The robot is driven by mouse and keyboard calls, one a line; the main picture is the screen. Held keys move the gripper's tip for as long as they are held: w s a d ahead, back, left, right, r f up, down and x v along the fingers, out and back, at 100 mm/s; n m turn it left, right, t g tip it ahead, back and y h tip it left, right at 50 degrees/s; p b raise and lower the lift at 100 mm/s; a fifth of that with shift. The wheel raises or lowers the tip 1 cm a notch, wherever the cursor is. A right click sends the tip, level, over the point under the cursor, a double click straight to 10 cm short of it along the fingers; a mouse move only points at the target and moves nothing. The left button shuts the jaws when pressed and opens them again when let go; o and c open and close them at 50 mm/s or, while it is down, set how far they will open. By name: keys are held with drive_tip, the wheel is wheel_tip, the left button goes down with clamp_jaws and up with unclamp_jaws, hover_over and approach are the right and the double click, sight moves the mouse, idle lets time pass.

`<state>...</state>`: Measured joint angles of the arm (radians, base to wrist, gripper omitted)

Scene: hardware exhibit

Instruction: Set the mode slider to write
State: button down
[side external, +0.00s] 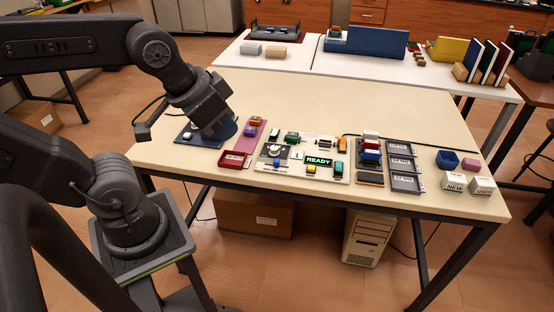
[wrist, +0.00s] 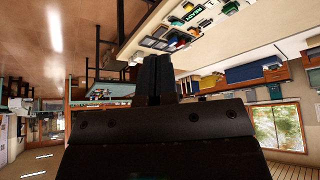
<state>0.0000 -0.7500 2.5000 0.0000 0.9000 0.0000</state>
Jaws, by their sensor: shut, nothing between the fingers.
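A pale board (side external: 300,176) on the table carries a lit READY display (side external: 319,161), several coloured blocks and a dark panel with a white knob (side external: 277,150). I cannot tell for sure which part is the mode slider, and no write label is readable. The READY display also shows upside down at the top of the wrist view (wrist: 192,14). My gripper (wrist: 156,58) is shut and empty, its dark fingers side by side. In the side external view my wrist hangs over the left of the table, left of the board, and the fingertips are hard to make out.
A blue panel with a white knob (side external: 187,137) lies at the table's left, beside a pink strip (side external: 242,144) and red tray (side external: 234,160). Grey trays (side external: 408,183) and white boxes (side external: 454,182) stand to the right. The table's back strip is clear.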

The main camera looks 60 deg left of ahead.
drive_tip(key=c, duration=1.8)
unclamp_jaws()
drive_tip(key=shift+o, duration=0.6)
drive_tip(key=shift+w, duration=0.1)
drive_tip(key=o, duration=0.6)
drive_tip(key=w+a+f+n+g, duration=0.1)
drive_tip(key=w+a+n+g, duration=0.1)
drive_tip(key=w, duration=0.6)
drive_tip(key=shift+a+n, duration=0.5)
drive_tip(key=shift+a, duration=0.3)
drive_tip(key=shift+o, duration=0.2)
drive_tip(key=w+a+f+n+g, duration=0.1)
drive_tip(key=w+a+f, duration=0.1)
drive_tip(key=w+a, duration=0.1)
drive_tip(key=shift+w+f+n+y, duration=0.3)
drive_tip(key=shift+w+n, duration=0.1)
drive_tip(key=shift+w, duration=0.45)
drive_tip(key=n+g, duration=0.3)
drive_tip(key=n, duration=0.1)
hover_over(277, 160)
wheel_tip(277, 160, down, 11)
wheel_tip(277, 160, down, 14)
drive_tip(key=shift+r, duration=0.15)
drive_tip(key=shift+c, duration=0.3)
clamp_jaws()
